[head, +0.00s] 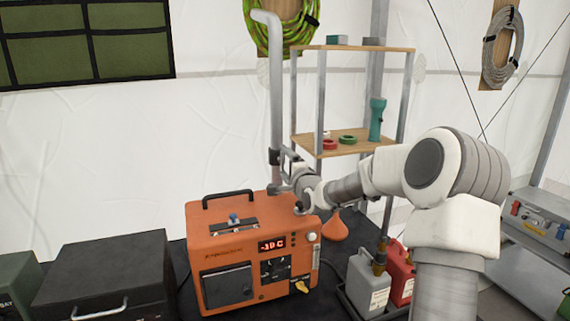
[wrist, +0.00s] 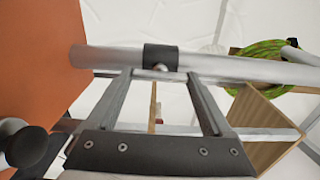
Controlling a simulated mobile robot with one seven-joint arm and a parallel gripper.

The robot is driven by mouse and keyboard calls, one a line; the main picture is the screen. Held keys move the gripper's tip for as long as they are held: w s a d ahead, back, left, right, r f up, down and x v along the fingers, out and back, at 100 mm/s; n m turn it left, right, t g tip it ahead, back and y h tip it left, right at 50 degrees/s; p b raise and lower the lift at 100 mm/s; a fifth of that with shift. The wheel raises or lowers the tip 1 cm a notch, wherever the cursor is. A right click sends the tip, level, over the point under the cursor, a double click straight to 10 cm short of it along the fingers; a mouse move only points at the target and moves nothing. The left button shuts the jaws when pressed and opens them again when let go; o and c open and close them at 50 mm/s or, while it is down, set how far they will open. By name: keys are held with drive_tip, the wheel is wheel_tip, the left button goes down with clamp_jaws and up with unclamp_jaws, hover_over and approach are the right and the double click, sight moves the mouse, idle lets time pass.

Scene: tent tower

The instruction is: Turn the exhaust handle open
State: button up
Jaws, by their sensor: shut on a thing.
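The grey exhaust pipe (head: 276,95) rises upright from the back right of the orange heater (head: 243,258). It has a black collar (head: 274,156), which shows in the wrist view (wrist: 161,56) with a small pin. The exhaust handle (wrist: 160,75) is a short grey bar by the collar, between my fingertips. My gripper (head: 284,170) reaches the pipe from the right, low above the heater. In the wrist view its two fingers (wrist: 160,77) point at the collar and are shut on the handle. My wrist hides much of the handle in the head view.
A shelf rack (head: 353,140) with a teal torch (head: 377,119) and tape rolls stands behind my arm. Fuel cans (head: 367,285) stand right of the heater. A dark case (head: 100,278) stands to its left. A hose coil (head: 300,30) hangs behind the pipe.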

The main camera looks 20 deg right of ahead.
drive_tip(key=o, duration=1.1)
drive_tip(key=shift+o, duration=0.2)
drive_tip(key=s, duration=1.7)
drive_tip(key=shift+s, duration=0.2)
